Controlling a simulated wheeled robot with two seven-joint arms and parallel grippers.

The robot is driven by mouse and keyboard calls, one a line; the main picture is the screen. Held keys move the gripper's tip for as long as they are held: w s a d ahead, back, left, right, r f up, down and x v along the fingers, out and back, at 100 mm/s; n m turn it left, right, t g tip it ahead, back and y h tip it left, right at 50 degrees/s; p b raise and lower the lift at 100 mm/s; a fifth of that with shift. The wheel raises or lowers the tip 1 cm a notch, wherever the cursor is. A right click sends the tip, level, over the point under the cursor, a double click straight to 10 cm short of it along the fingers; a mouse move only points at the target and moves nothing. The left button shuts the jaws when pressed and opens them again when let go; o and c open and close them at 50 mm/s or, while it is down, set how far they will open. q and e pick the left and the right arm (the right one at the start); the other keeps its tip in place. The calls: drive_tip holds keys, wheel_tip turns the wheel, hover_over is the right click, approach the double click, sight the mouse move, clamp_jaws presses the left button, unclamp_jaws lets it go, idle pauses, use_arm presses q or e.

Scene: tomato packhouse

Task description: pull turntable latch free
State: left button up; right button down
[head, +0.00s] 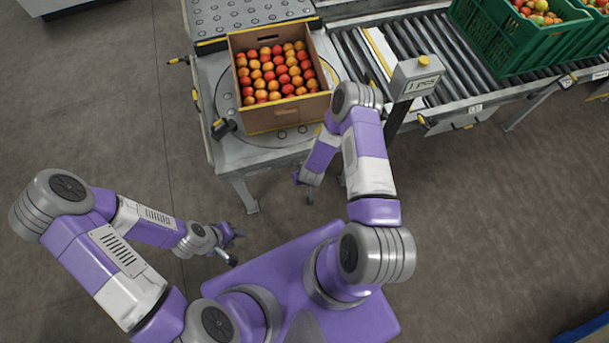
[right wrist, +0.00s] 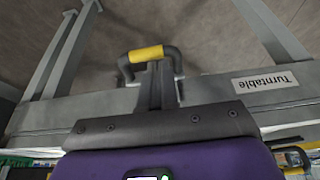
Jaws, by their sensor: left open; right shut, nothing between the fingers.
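The turntable (head: 223,92) is a grey disc in a metal table, with an open carton (head: 285,115) of tomatoes on it. In the right wrist view, a dark bent handle with a yellow grip (right wrist: 147,54) sticks out from the table's edge, left of a "Turntable" label (right wrist: 262,84); it appears to be the latch. My right gripper (right wrist: 157,72) is shut and empty, its fingertips in front of the handle; contact cannot be told. In the head view it is low by the table's front edge, mostly hidden by my arm. My left gripper (head: 233,248) is open and empty over the floor.
A roller conveyor (head: 440,65) with green crates (head: 525,45) of tomatoes runs off to the right. Another yellow-tipped lever (head: 220,124) sits at the turntable's left front. The floor at left is clear.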

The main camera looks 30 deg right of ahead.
drive_tip(key=p+v, duration=0.6)
drive_tip(key=v, duration=0.3)
drive_tip(key=shift+r+p, duration=0.3)
drive_tip(key=shift+p, duration=0.1)
drive_tip(key=s+a+r+m+g+y, duration=0.1)
drive_tip(key=s+a+r+g+y, duration=0.2)
drive_tip(key=s+a+r, duration=0.7)
drive_tip(key=shift+s+r+g+y, duration=0.3)
drive_tip(key=shift+s+r+y, duration=0.35)
drive_tip(key=shift+y, duration=0.25)
